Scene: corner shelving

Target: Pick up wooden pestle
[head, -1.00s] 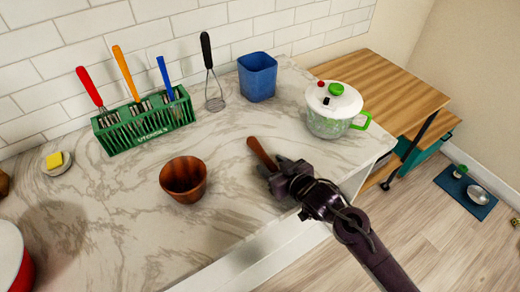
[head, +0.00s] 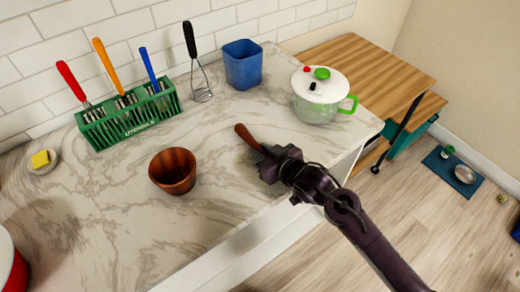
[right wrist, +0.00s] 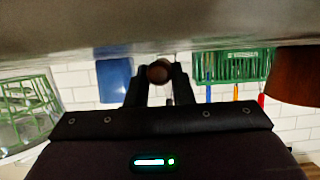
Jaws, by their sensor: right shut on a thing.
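The brown wooden pestle (head: 248,137) is on the marble counter, at the front middle in the head view. My right gripper (head: 269,160) is shut on it near its right end. The left end of the pestle sticks out past the fingers. In the right wrist view the pestle (right wrist: 159,72) shows end-on between the two fingers of my right gripper (right wrist: 158,80). I cannot tell whether it touches the counter. My left gripper is not in view.
A brown wooden cup (head: 172,172) stands left of the pestle. A green utensil rack (head: 128,118), a whisk (head: 201,90), a blue bin (head: 243,66) and a white-lidded pot (head: 318,98) stand behind it. The counter between cup and rack is clear.

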